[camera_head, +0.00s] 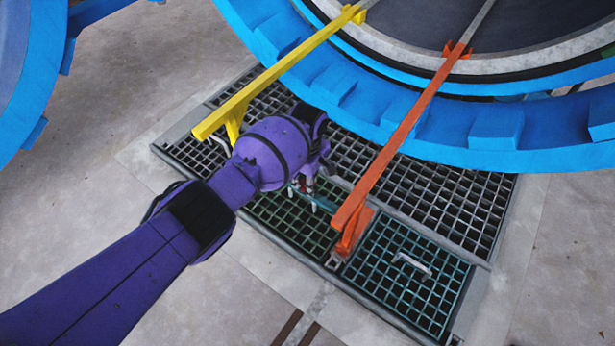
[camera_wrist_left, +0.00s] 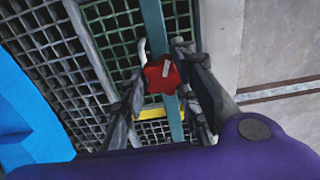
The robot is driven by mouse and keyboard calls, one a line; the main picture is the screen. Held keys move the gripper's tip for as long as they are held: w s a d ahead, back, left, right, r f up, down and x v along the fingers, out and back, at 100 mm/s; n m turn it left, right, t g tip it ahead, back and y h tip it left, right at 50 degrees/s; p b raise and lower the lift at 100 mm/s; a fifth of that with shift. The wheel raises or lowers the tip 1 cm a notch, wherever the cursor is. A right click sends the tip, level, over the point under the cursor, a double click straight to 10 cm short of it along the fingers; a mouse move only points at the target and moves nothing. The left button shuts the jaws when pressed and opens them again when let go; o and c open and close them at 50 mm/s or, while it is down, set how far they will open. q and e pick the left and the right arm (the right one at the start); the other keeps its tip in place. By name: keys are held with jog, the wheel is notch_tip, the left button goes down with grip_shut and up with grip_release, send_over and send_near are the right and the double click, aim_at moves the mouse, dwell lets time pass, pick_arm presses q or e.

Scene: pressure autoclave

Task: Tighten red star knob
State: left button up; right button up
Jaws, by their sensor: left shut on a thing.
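The red star knob (camera_wrist_left: 161,75) shows in the left wrist view, on or right beside a teal bar (camera_wrist_left: 155,25). My left gripper (camera_wrist_left: 163,78) has a finger on each side of the knob and is shut on it. In the head view the left gripper (camera_head: 312,185) reaches down between the yellow rail and the orange rail, over the floor grating. The knob cannot be made out in the head view; the gripper and wrist hide that spot. My right gripper is in neither view.
A yellow rail (camera_head: 275,72) and an orange rail (camera_head: 400,135) run from the big blue ring (camera_head: 355,100) on either side of my left gripper. Dark floor grating (camera_head: 440,195) lies below, with a handled teal-edged panel (camera_head: 405,270). Bare concrete (camera_head: 130,100) is at left.

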pick_arm(q)
jog(key=shift+s+d+r+m+p, duration=0.15)
jog(key=shift+m+p, duration=0.25)
jog(key=shift+m, duration=0.5)
jog(key=m, duration=0.5)
jog(key=shift+m, duration=0.3)
jog(key=m, duration=0.4)
jog(key=shift+s+p, duration=0.15)
jog(key=shift+p, duration=0.2)
jog(key=m, duration=0.4)
jog(key=shift+s, duration=0.1)
jog(key=m, duration=0.3)
jog(key=shift+s+m, duration=0.1)
jog(key=shift+m, duration=0.3)
jog(key=m, duration=0.4)
jog(key=shift+a, duration=0.25)
jog(key=m, duration=0.5)
jog(key=shift+s+a, duration=0.1)
jog(key=shift+a+m, duration=0.1)
jog(key=shift+m, duration=1.6)
